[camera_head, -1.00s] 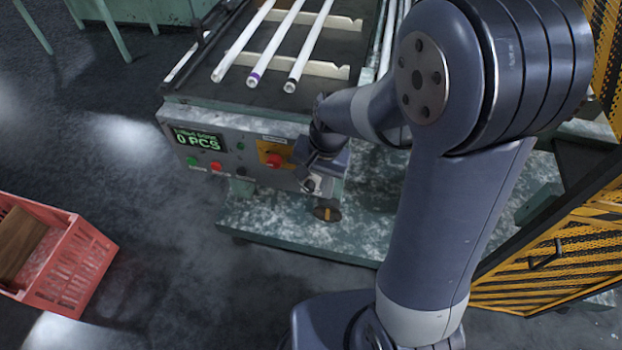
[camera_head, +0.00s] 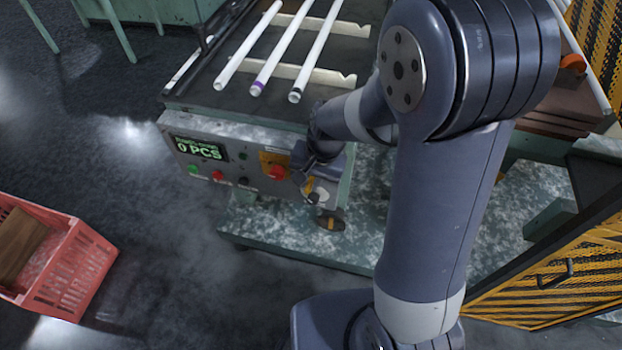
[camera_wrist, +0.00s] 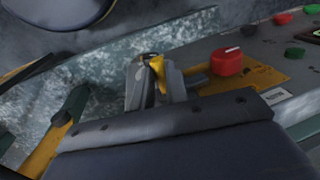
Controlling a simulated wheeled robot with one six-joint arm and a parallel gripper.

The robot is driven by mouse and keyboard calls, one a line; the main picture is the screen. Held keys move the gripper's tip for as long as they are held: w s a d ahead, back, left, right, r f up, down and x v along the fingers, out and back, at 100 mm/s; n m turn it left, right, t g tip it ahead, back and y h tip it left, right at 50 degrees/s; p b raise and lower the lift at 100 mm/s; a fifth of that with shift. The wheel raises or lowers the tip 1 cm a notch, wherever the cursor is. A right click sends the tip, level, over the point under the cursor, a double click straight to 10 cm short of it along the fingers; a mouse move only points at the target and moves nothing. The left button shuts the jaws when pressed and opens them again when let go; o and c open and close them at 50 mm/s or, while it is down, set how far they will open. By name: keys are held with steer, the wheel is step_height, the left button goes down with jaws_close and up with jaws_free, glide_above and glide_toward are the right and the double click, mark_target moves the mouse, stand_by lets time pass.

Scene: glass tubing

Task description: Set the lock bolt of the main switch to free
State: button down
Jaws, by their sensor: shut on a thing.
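The main switch is a red knob with a white mark (camera_wrist: 226,62) on a yellow plate. In the head view the red knob (camera_head: 277,172) sits on the front panel, just left of my gripper (camera_head: 316,193). In the wrist view my gripper (camera_wrist: 150,90) is shut around a small yellow piece (camera_wrist: 157,66), which appears to be the lock bolt's grip, beside the yellow plate. The jaws and my wrist hide most of the bolt, so its position cannot be told.
The grey panel (camera_head: 222,178) carries a green-lit display (camera_head: 198,149) and several buttons. White tubes (camera_head: 276,62) lie on the machine above. A red crate (camera_head: 75,268) and yellow-black fence (camera_head: 540,270) flank open floor.

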steer(key=shift+d, duration=0.1)
stand_by(0.3)
steer(key=d, duration=0.1)
steer(key=s+d, duration=0.1)
steer(key=d, duration=0.1)
steer(key=shift+s+d, duration=0.2)
steer(key=shift+d, duration=0.05)
steer(key=c, duration=1.4)
jaws_free()
steer(key=shift+r, duration=0.1)
step_height(320, 180, up, 10)
steer(key=d, duration=0.2)
steer(key=shift+s+r+p, duration=0.2)
steer(key=shift+s+p, duration=0.1)
steer(key=shift+s, duration=0.05)
